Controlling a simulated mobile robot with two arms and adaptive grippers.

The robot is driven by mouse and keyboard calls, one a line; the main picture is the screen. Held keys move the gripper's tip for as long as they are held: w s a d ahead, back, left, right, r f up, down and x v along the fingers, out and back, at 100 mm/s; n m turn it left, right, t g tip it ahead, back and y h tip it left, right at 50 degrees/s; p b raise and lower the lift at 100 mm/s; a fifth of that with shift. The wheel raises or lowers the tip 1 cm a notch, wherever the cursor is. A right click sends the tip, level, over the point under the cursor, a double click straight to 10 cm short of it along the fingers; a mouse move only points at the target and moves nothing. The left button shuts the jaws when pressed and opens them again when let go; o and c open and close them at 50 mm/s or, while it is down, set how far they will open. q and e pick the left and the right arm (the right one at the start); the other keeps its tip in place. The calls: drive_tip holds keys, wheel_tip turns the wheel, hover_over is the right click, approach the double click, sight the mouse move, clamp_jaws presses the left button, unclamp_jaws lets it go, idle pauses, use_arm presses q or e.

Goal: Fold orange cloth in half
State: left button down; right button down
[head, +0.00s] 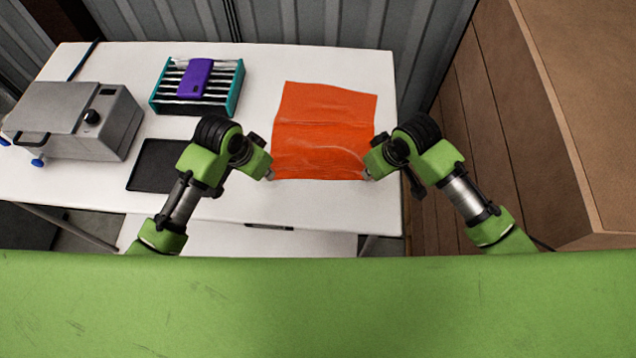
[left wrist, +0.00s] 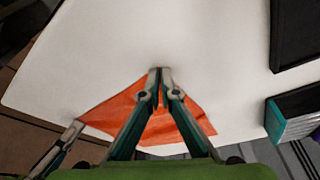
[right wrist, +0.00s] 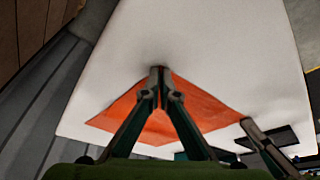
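The orange cloth (head: 325,125) lies spread out on the white table, slightly wrinkled, with a crease across it and a curved ripple toward its near side. My left gripper (head: 270,176) is at the near left corner, and my right gripper (head: 367,176) is at the near right corner. In the left wrist view, the fingertips (left wrist: 160,71) are together at a corner of the cloth (left wrist: 157,125). In the right wrist view, the fingertips (right wrist: 160,70) are likewise together at a corner of the cloth (right wrist: 158,125). The pinched bits of cloth are mostly hidden by the fingers.
The white table (head: 330,205) is bare around the cloth. To the left are a black tray (head: 155,165), a teal rack (head: 236,90) with a purple item (head: 195,78) on it, and a grey machine (head: 75,120). A large brown carton (head: 585,110) stands right of the table.

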use_arm(q)
drive_tip(key=shift+a+r, duration=0.1)
use_arm(e)
drive_tip(key=shift+s+d, duration=0.1)
idle(0.7)
